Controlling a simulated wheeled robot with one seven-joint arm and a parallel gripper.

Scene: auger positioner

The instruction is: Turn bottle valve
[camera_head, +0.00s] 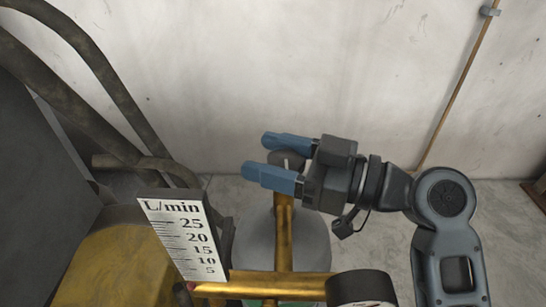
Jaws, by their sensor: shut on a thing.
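The bottle (310,243) is a grey cylinder standing low in the middle of the view. A brass stem (284,240) rises in front of it, with the dark grey bottle valve knob (287,158) at the top. My gripper (260,156) comes in from the right with its blue fingers pointing left. The fingers lie on either side of the knob, shut on it. The near finger and the gripper body hide part of the knob and the top of the stem.
A white L/min scale (180,240) stands at lower left by a yellow machine part (110,255). A horizontal brass pipe (265,285) runs to a dark round gauge (360,288). Dark metal tubes (90,60) fill the left. A pale wall (300,70) stands behind.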

